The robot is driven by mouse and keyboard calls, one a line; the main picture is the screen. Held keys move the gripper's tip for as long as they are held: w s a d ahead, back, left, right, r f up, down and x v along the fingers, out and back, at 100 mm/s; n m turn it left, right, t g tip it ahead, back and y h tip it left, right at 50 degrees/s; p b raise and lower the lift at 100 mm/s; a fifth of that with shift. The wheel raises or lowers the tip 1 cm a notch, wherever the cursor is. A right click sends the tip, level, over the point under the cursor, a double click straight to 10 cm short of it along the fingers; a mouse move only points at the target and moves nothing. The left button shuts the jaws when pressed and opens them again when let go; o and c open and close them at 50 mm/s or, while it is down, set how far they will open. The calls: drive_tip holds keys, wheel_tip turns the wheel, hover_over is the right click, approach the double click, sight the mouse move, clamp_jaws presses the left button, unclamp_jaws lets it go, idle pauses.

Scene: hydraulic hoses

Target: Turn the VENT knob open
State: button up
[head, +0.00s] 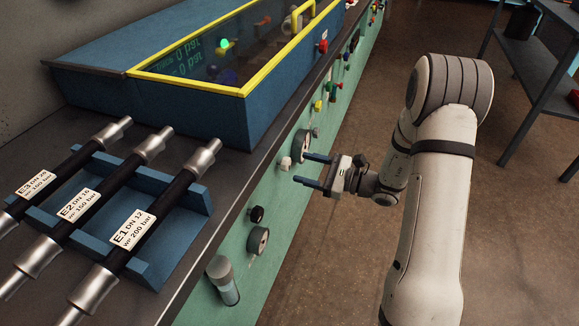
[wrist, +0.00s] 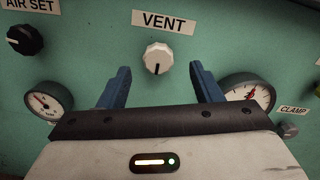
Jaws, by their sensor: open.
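The VENT knob (wrist: 158,58) is a white round knob with a dark pointer line, on the green panel under a VENT label (wrist: 165,21). Its pointer line points down. In the head view the white knob (head: 285,163) shows on the panel's front face. My gripper (wrist: 160,80) is open, with a blue finger on each side of the knob in the wrist view and nothing between them. In the head view my gripper (head: 304,169) points at the panel; whether the fingertips reach the knob's depth is hard to tell.
A black AIR SET knob (wrist: 25,40) and a gauge (wrist: 47,101) are left of VENT. Another gauge (wrist: 247,91) and a CLAMP knob (wrist: 288,130) are to the right. Labelled hoses (head: 130,230) lie in a blue rack on the bench. Open floor lies behind my arm.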

sight(289, 163)
drive_tip(key=x, duration=0.5)
drive_tip(key=c, duration=0.9)
drive_tip(key=shift+a+r, duration=0.1)
drive_tip(key=shift+c, duration=0.5)
